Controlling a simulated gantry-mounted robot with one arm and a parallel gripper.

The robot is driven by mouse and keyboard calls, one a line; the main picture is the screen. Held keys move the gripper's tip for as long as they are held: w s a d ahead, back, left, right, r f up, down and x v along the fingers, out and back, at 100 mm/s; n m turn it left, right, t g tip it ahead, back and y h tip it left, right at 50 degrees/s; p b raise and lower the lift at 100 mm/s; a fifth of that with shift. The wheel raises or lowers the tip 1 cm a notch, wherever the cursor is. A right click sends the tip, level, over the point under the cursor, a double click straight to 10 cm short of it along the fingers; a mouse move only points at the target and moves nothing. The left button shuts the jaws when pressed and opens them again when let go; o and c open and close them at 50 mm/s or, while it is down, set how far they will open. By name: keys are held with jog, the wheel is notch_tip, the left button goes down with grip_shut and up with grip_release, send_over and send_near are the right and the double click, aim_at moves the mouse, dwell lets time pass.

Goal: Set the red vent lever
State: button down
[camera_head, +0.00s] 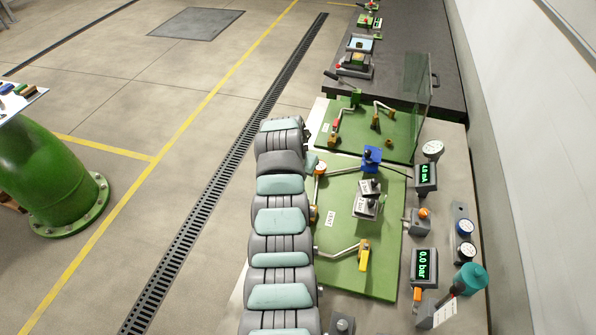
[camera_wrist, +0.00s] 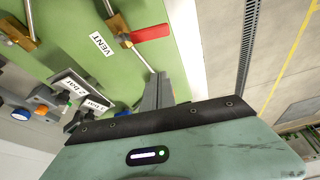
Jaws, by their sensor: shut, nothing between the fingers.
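The red vent lever (camera_wrist: 150,32) shows in the wrist view. It sticks out to the right of a brass valve (camera_wrist: 121,26) on a pipe, beside the VENT label (camera_wrist: 101,44) on the green panel (camera_wrist: 75,25). My gripper (camera_wrist: 160,80) is shut and empty, below the lever in that picture and apart from it, with its tips near the pipe. In the head view the VENT label (camera_head: 332,219) lies right of my arm. The red lever is hidden there behind my arm, and my fingertips cannot be made out.
A yellow-handled valve (camera_head: 363,256) and a blue fitting (camera_head: 371,158) stand on the same panel. Two tagged blocks (camera_head: 367,203) stand near its middle. A 0.0 bar display (camera_head: 424,266) and gauges are at the right. A clear shield (camera_head: 418,85) rises behind.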

jog(key=b+x, duration=0.2)
jog(key=x, duration=0.2)
jog(key=shift+s, duration=0.15)
jog(key=b+x, duration=0.2)
jog(key=b, duration=0.3)
jog(key=shift+f, duration=0.2)
jog(key=p+v, duration=0.1)
jog(key=p, duration=0.1)
jog(key=shift+a+r+p, duration=0.1)
jog(key=shift+r+p, duration=0.15)
jog(key=shift+p, duration=0.15)
jog(key=p, duration=0.2)
jog(key=shift+s+a+r+p, duration=0.15)
jog(key=shift+s+a+p, duration=0.05)
jog(key=shift+p, duration=0.15)
jog(key=shift+s+p, duration=0.3)
jog(key=shift+p, duration=0.95)
jog(key=p, duration=0.2)
jog(key=shift+s+a+p, duration=0.15)
jog(key=shift+s+p, duration=0.15)
jog(key=shift+s+a+f, duration=0.1)
jog(key=shift+a+f, duration=0.05)
jog(key=shift+f, duration=0.1)
jog(key=shift+s+a+f+p, duration=0.1)
jog(key=shift+s+a+p, duration=0.1)
jog(key=shift+s+p, duration=0.85)
